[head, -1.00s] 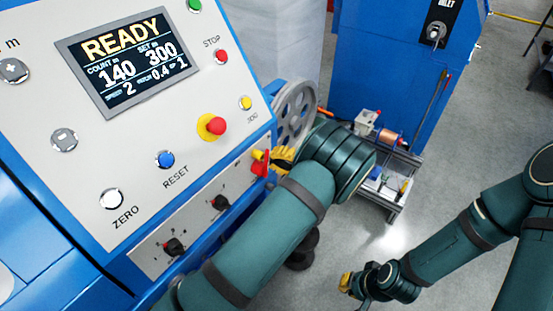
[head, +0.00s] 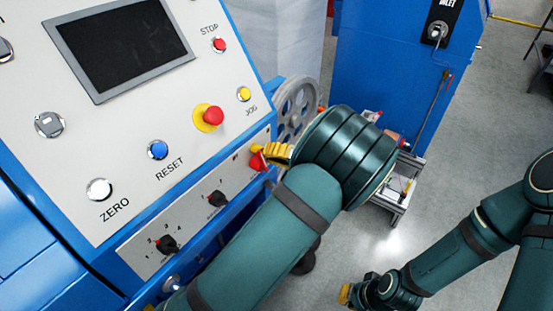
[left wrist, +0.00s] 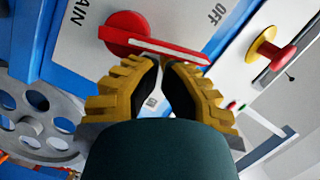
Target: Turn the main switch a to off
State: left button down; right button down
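The main switch has a red handle with a white stripe (left wrist: 150,42). In the left wrist view the handle lies across the panel from its round hub at left toward the right, below the printed OFF label. In the head view the switch (head: 257,161) shows as a small red part at the panel's lower right edge. My left gripper (head: 265,153) is at the switch. Its yellow fingertips (left wrist: 160,59) are close together against the handle's lower edge, not around it. My right gripper (head: 345,292) hangs low over the floor, away from the panel; its fingers are too small to judge.
The display (head: 122,45) is dark. A red and yellow emergency stop (head: 210,116), a blue reset button (head: 157,150) and black selector knobs (head: 167,244) sit near my left arm. A grey spoked wheel (head: 297,105) stands behind the gripper.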

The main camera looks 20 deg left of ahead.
pick_arm(q)
jog(key=shift+s+a+n+b, duration=0.25)
jog(key=shift+s+n+b, duration=0.4)
jog(key=shift+n+b, duration=0.15)
jog(key=shift+s+r, duration=0.1)
jog(key=shift+s, duration=0.1)
dwell(0.3)
